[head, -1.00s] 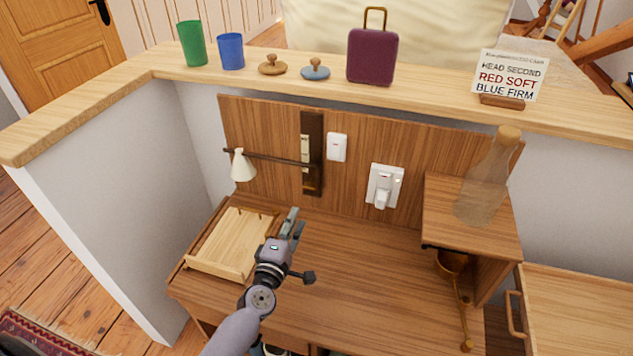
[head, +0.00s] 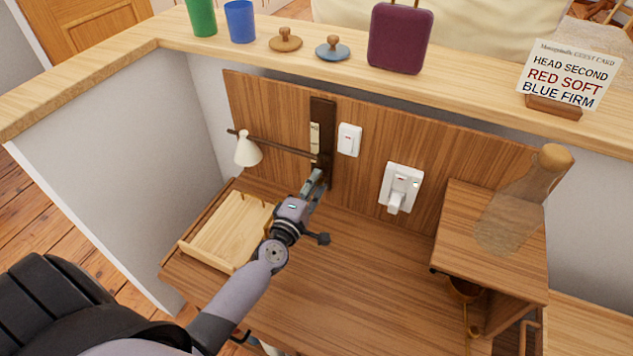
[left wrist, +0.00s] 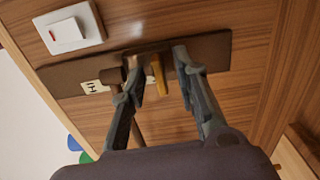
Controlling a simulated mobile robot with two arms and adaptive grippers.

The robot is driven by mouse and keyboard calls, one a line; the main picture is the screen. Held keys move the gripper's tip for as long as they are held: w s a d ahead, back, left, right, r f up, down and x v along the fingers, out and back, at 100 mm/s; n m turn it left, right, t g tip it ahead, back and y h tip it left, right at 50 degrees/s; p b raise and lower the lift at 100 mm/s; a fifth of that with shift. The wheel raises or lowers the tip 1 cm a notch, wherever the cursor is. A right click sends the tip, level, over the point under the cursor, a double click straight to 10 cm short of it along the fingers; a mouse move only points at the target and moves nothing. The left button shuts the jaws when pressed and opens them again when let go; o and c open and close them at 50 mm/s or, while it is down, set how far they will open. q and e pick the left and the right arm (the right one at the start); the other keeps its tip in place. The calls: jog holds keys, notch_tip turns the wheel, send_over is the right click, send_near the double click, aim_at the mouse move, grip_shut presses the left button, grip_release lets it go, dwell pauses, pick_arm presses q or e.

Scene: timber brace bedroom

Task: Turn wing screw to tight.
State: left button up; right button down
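The wing screw (left wrist: 158,74) shows in the left wrist view as a small brass-coloured tab on a brown clamp block at the dark wall plate (left wrist: 212,51). My left gripper (left wrist: 158,75) is open, with one finger on each side of the tab. I cannot tell whether either finger touches it. In the head view, my left gripper (head: 316,183) is at the lower part of the dark plate (head: 321,112) and hides the screw. A rod with a white cone-shaped lamp (head: 248,150) runs left from the plate. My right gripper is not in view.
A white switch (head: 349,140) and a socket with a plug (head: 401,188) are right of the plate. A wooden tray (head: 225,232) lies on the desk at left. A glass bottle (head: 515,210) stands on the raised shelf at right. The desk middle is clear.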

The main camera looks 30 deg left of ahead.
pick_arm(q)
jog(key=c, duration=0.5)
grip_shut()
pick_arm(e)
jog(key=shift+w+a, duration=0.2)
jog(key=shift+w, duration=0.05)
pick_arm(q)
jog(key=shift+m, duration=0.4)
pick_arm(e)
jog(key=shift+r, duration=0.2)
pick_arm(q)
jog(key=m+p, duration=0.8)
jog(key=m, duration=0.9)
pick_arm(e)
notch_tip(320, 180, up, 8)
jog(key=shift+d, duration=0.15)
pick_arm(q)
jog(key=shift+m, duration=0.5)
